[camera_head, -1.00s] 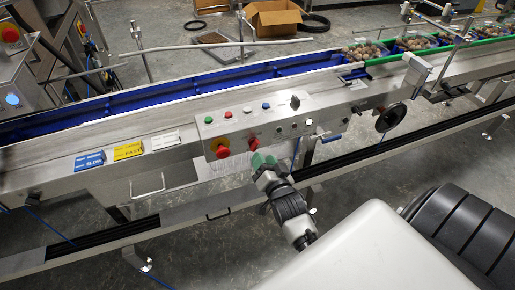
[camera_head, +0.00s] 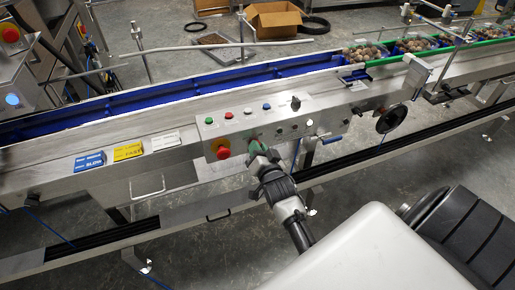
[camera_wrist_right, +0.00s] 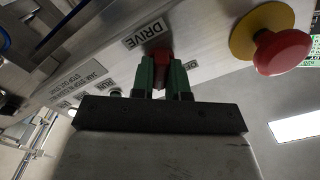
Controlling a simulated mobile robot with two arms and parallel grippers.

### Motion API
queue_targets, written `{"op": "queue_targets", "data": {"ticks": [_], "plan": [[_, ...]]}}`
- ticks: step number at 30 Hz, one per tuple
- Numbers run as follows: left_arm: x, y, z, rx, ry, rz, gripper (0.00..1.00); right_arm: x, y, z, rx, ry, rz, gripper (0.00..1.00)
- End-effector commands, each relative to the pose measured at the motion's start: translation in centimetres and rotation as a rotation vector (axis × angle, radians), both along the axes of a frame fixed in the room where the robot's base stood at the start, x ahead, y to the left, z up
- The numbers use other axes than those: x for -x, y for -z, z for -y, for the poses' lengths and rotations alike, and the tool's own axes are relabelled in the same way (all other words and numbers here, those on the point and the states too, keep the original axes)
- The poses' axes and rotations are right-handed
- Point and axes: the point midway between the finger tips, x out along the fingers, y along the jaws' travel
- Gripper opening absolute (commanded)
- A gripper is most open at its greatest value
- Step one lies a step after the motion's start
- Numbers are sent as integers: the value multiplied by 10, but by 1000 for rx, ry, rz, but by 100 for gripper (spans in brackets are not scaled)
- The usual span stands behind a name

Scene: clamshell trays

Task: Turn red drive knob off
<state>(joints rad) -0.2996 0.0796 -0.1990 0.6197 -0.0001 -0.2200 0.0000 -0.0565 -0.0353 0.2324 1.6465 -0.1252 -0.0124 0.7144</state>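The red drive knob (camera_wrist_right: 162,54) sits on the metal control panel under a "DRIVE" label (camera_wrist_right: 145,33) in the right wrist view. The green fingers of my right gripper (camera_wrist_right: 162,72) stand on either side of it, very close to its sides. I cannot tell whether they press on it. The "OFF" label beside it is partly covered by a finger. In the head view my right gripper (camera_head: 254,146) is at the panel front and hides most of the knob. My left gripper is not in view.
A red emergency button on a yellow disc (camera_head: 222,150) is just left of the gripper; it also shows in the right wrist view (camera_wrist_right: 280,48). Small coloured buttons (camera_head: 248,110) and a black selector (camera_head: 295,103) are on the panel top. A black handwheel (camera_head: 391,118) is further right.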

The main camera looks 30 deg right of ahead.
Motion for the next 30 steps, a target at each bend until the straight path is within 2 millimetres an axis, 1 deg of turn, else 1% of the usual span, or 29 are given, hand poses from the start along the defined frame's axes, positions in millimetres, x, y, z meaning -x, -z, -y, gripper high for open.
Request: {"op": "queue_targets", "data": {"ticks": [8, 14, 20, 30], "plan": [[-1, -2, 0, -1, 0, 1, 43, 0, 0, 0, 17, 0, -6, 0], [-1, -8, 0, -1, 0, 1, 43, 0, -1, 0, 96, 0, -24, 0], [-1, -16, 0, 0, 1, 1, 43, 0, -2, -1, 244, 1, -62, 0], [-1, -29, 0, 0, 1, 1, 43, 0, -1, -2, 558, 0, -136, 0]]}}
